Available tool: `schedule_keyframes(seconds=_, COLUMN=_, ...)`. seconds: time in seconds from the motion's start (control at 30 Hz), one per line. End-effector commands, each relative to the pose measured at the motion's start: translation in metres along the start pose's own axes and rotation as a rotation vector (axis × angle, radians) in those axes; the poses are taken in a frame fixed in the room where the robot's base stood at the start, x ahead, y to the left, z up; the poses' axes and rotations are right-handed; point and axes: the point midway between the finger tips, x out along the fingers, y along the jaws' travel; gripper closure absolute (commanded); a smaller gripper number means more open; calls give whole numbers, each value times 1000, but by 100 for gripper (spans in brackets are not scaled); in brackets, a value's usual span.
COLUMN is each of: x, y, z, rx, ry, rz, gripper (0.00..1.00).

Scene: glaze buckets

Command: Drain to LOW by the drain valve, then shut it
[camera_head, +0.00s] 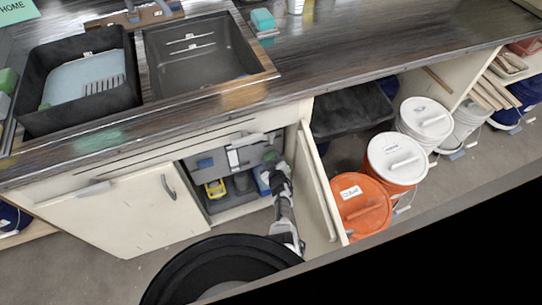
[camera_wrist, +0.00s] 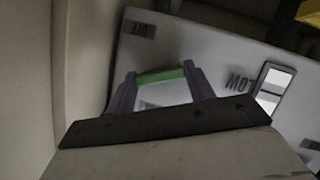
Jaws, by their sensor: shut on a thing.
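In the wrist view, my gripper (camera_wrist: 161,80) has its two purple fingers at either end of a green bar, which looks like the drain valve handle (camera_wrist: 160,75). It is shut on that handle. Behind it is the face of a grey tank (camera_wrist: 225,50). An upside-down LOW mark and a pale sight window (camera_wrist: 272,88) are to the right of the gripper. I cannot tell the liquid level. A small dark label (camera_wrist: 140,30) is at upper left. In the head view, my gripper (camera_head: 270,159) reaches into the open cabinet under the counter, at the grey tank (camera_head: 210,162).
The open cabinet door (camera_head: 318,195) stands close to the right of my arm. A yellow item (camera_head: 215,188) sits low in the cabinet. An orange-lidded bucket (camera_head: 360,205) and a white-lidded bucket (camera_head: 397,158) stand beyond the door. A sink (camera_head: 195,60) is above.

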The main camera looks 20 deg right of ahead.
Motion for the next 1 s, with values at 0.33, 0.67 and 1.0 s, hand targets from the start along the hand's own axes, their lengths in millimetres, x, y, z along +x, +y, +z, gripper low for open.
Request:
schedule_keyframes(seconds=0.33, x=0, y=3, z=0, rx=261, ry=0, rz=-109, gripper=70)
schedule_keyframes(seconds=0.67, x=1, y=3, z=1, rx=404, ry=0, rz=-167, gripper=70)
schedule_keyframes(seconds=1.0, x=1, y=3, z=1, rx=443, ry=1, rz=-180, gripper=70)
